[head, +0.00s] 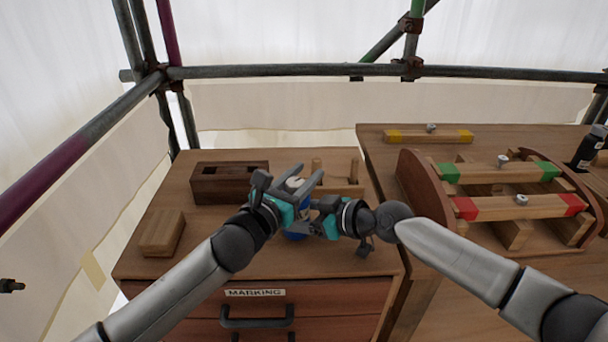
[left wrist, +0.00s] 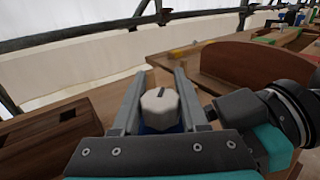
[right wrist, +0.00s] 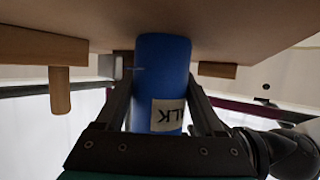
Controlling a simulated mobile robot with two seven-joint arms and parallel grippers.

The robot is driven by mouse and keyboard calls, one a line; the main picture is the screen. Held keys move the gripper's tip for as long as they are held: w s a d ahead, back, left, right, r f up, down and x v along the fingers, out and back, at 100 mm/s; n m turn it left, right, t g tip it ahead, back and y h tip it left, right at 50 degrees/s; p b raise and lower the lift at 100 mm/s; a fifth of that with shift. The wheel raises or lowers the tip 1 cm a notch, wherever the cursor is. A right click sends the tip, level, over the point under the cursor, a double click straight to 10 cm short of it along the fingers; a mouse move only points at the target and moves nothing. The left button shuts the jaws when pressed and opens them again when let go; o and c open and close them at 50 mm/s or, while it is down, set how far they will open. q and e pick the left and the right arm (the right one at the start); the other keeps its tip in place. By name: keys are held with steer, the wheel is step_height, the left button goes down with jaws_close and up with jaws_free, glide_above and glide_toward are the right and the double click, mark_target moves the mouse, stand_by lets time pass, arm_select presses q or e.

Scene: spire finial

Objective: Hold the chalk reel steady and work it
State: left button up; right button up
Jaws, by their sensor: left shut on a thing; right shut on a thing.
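The chalk reel has a blue body (head: 294,236) and a white faceted knob (head: 295,184) on top, and it stands upright at the cabinet top. In the left wrist view the knob (left wrist: 160,106) has a dark slot and sits between the fingers of my left gripper (head: 303,178), which is shut on the reel at the knob. My right gripper (head: 308,206) comes from the right and is shut on the blue body. In the right wrist view, which is upside down, the body (right wrist: 162,75) with a lettered label is between its fingers. The grippers hide much of the reel.
On the cabinet top (head: 150,266), a dark slotted wooden block (head: 229,184) and a light block (head: 162,233) lie left, and a pegged rack (head: 345,190) lies behind. The right-hand bench carries a curved wooden cradle (head: 425,190) with banded bars. Scaffold poles (head: 300,71) stand behind.

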arm_select(q)
jaws_close()
steer(key=shift+s+d+m+g+h, duration=0.1)
steer(key=shift+d+m+g+h, duration=0.05)
steer(key=shift+m+g+h, duration=0.7)
steer(key=shift+s+d+m+g+h, duration=0.1)
steer(key=shift+d+m+g+h, duration=0.05)
steer(key=shift+m+g+h, duration=0.65)
steer(key=shift+s+d+m+g+h, duration=0.1)
steer(key=shift+s+m+g+h, duration=0.1)
steer(key=shift+m+g+h, duration=0.65)
steer(key=shift+s+d+m+g+h, duration=0.15)
steer(key=shift+m+g+h, duration=0.4)
steer(key=shift+g, duration=0.55)
steer(key=shift+s+d+m+g+h, duration=0.1)
steer(key=shift+s+m+g+h, duration=0.1)
steer(key=shift+m+g+h, duration=0.55)
steer(key=shift+s+g, duration=0.1)
steer(key=shift+g, duration=0.45)
steer(key=o, duration=1)
jaws_free()
steer(key=shift+o, duration=0.2)
